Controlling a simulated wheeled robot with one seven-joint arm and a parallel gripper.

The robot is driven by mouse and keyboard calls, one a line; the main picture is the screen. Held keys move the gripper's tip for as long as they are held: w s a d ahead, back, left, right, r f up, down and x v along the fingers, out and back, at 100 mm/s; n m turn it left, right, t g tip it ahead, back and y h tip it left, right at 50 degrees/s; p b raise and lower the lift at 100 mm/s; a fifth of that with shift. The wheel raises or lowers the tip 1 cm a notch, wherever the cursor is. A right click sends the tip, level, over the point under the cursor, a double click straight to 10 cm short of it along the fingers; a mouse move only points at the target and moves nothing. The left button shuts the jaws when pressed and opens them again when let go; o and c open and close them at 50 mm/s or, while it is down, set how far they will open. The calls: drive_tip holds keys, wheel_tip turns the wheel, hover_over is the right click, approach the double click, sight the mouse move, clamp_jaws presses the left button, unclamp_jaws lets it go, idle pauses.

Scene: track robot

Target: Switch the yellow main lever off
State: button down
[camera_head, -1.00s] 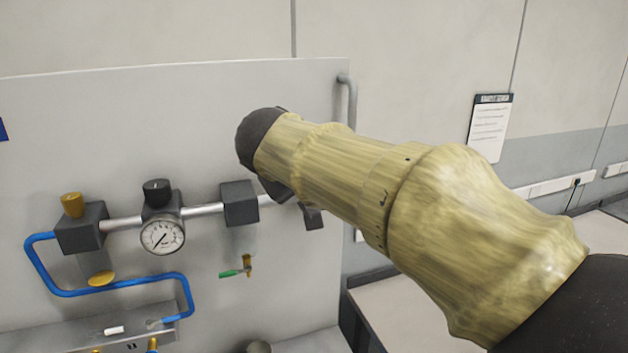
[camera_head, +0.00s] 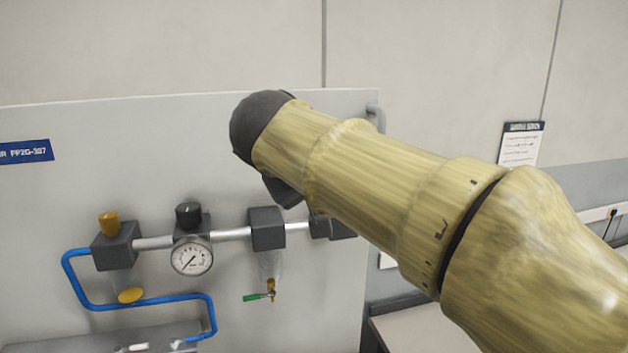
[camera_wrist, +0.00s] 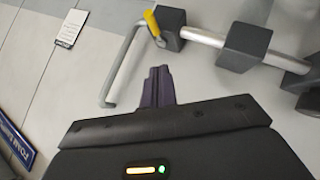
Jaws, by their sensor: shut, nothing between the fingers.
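The yellow main lever (camera_wrist: 152,22) shows in the wrist view, on a dark block (camera_wrist: 168,28) at the end of a silver pipe. It lies beyond my gripper's fingertips at the top of the picture. My gripper (camera_wrist: 158,72) is shut and empty, with a visible gap to the lever. In the head view my arm covers the lever, and only part of a dark block (camera_head: 340,229) at the pipe's right end shows. My fingers are hidden there behind my wrist.
A bent grey rail (camera_wrist: 118,72) stands beside the lever. Along the pipe are a dark block (camera_head: 267,229), a pressure gauge (camera_head: 192,257) and a yellow knob (camera_head: 109,222). A small green-handled tap (camera_head: 258,296) hangs below. A blue hose (camera_head: 75,280) runs at left.

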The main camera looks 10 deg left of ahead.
drive_tip(key=v, duration=0.5)
drive_tip(key=shift+s+b, duration=0.3)
drive_tip(key=shift+b, duration=0.05)
drive_tip(key=w+d+f+g, duration=0.2)
drive_tip(key=d+f, duration=0.3)
drive_tip(key=f, duration=0.6)
drive_tip(key=w+d+f+g, duration=0.25)
drive_tip(key=d+f, duration=0.25)
drive_tip(key=f, duration=0.6)
drive_tip(key=s+d+f+m+g+y, duration=0.1)
drive_tip(key=s+d+f+m, duration=0.2)
drive_tip(key=s+d+f, duration=0.3)
drive_tip(key=s+d+f+m+g, duration=0.2)
drive_tip(key=s+d+f, duration=0.4)
drive_tip(key=f, duration=0.8)
drive_tip(key=shift+s+d+m+y, duration=0.4)
drive_tip(key=shift+d+m, duration=0.5)
drive_tip(key=shift+d, duration=0.15)
drive_tip(key=shift+g, duration=0.25)
